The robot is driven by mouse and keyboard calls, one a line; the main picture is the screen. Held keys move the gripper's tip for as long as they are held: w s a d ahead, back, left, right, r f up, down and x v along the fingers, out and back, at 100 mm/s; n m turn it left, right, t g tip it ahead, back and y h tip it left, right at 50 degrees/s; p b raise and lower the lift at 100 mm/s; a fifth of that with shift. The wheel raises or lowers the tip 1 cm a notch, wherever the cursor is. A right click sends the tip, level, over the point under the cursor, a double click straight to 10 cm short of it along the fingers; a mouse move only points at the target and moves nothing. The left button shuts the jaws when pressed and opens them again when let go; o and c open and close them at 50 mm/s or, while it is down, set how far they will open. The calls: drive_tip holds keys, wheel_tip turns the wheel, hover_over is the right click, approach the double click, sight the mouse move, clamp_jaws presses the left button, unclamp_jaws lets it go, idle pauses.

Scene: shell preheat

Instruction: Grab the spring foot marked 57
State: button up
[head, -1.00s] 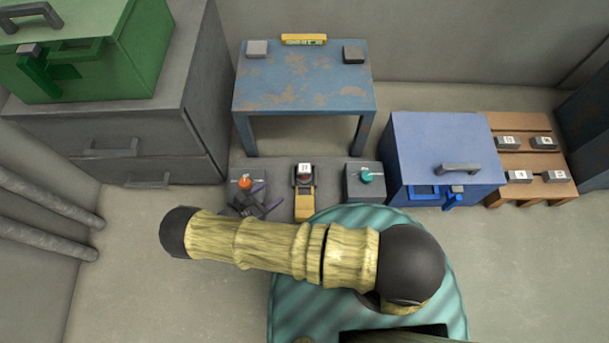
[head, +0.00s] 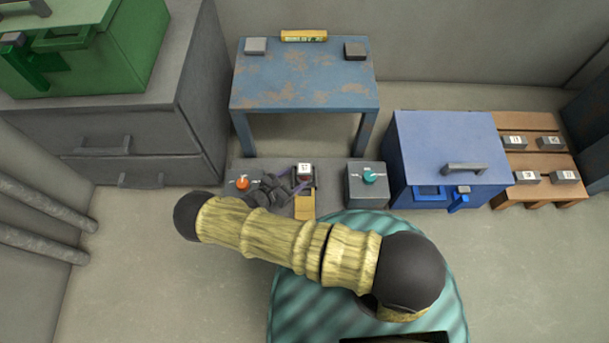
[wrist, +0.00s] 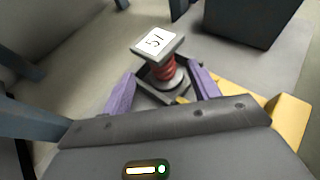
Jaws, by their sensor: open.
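The spring foot marked 57 (head: 304,169) stands in a dark and yellow holder (head: 305,207) on the floor-level grey block. In the wrist view the spring foot (wrist: 157,43) has a grey top plate with a white label, a red spring and a grey base. My gripper (wrist: 162,78) is open, with one purple finger on each side of the lower spring and base. A gap shows between the fingers and the foot. In the head view my gripper (head: 292,181) is just left of the foot, and my arm hides part of the area below.
A grey box with an orange knob (head: 242,183) stands left of the holder, and one with a teal knob (head: 369,176) stands right. A blue cabinet (head: 445,150) and a wooden pallet (head: 540,164) with several labelled blocks are further right. A worn blue table (head: 300,85) stands behind.

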sight(304, 172)
drive_tip(key=shift+w+d, duration=0.1)
drive_tip(key=shift+d, duration=0.05)
drive_tip(key=b+x, duration=0.3)
drive_tip(key=x, duration=0.1)
drive_tip(key=shift+w+d+f, duration=0.1)
drive_tip(key=shift+d, duration=0.15)
drive_tip(key=shift+w+d, duration=0.3)
drive_tip(key=shift+c, duration=0.4)
drive_tip(key=c, duration=1.2)
wheel_tip(304, 172, up, 10)
drive_tip(key=p, duration=0.6)
